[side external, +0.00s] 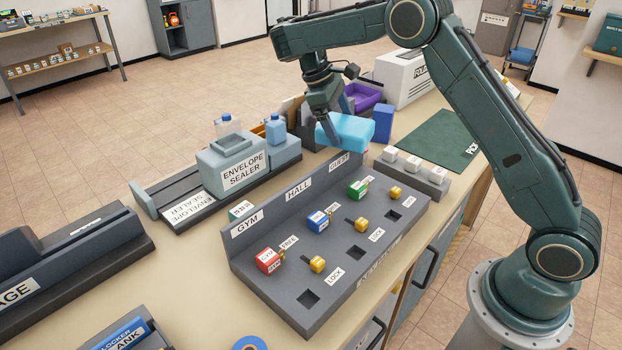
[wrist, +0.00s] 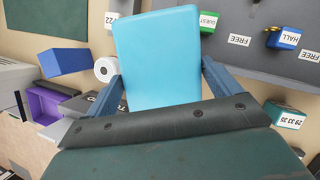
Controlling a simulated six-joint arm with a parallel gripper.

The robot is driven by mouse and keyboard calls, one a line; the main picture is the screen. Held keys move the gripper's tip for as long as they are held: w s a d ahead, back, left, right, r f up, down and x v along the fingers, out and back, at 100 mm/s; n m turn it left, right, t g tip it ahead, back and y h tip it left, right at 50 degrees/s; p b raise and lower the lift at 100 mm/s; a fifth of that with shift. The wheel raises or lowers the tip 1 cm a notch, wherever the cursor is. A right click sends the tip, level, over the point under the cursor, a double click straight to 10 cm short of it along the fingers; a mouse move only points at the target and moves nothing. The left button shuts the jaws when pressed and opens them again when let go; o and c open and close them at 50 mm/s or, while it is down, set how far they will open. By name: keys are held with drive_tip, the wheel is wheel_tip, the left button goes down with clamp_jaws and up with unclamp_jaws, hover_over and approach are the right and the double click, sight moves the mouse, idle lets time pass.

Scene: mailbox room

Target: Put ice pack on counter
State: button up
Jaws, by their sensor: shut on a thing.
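The ice pack (side external: 350,131) is a light blue rounded block. My gripper (side external: 335,128) is shut on it in the side view, behind the key rack's far right end. In the wrist view the ice pack (wrist: 160,58) fills the middle, between the two blue fingers of my gripper (wrist: 163,85). The ice pack seems to be held above the counter, but the exact gap below it cannot be told. The beige counter (side external: 190,262) runs under the whole work area. My gripper's fingers partly hide the near side of the pack.
A grey key rack (side external: 240,259) with coloured tags stands in front. An envelope sealer (side external: 222,166) is to the left. A blue box (side external: 383,122) and a purple tray (side external: 362,97) stand behind. A green mat (side external: 440,140) lies flat at the right.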

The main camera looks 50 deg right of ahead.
drive_tip(key=shift+s+a+r, duration=0.1)
drive_tip(key=shift+s+a, duration=0.1)
drive_tip(key=shift+a, duration=0.35)
drive_tip(key=shift+s+a, duration=0.2)
drive_tip(key=shift+a, duration=0.3)
drive_tip(key=s+d+f, duration=0.1)
drive_tip(key=s+d, duration=0.2)
drive_tip(key=d, duration=0.9)
drive_tip(key=s+d+f, duration=0.2)
drive_tip(key=s+d, duration=0.2)
drive_tip(key=d, duration=0.9)
drive_tip(key=s+d+f+n, duration=0.1)
drive_tip(key=s+d, duration=0.3)
drive_tip(key=d, duration=0.9)
drive_tip(key=shift+d+f, duration=0.25)
drive_tip(key=shift+f, duration=4.4)
drive_tip(key=shift+f, duration=0.15)
drive_tip(key=o, duration=1.3)
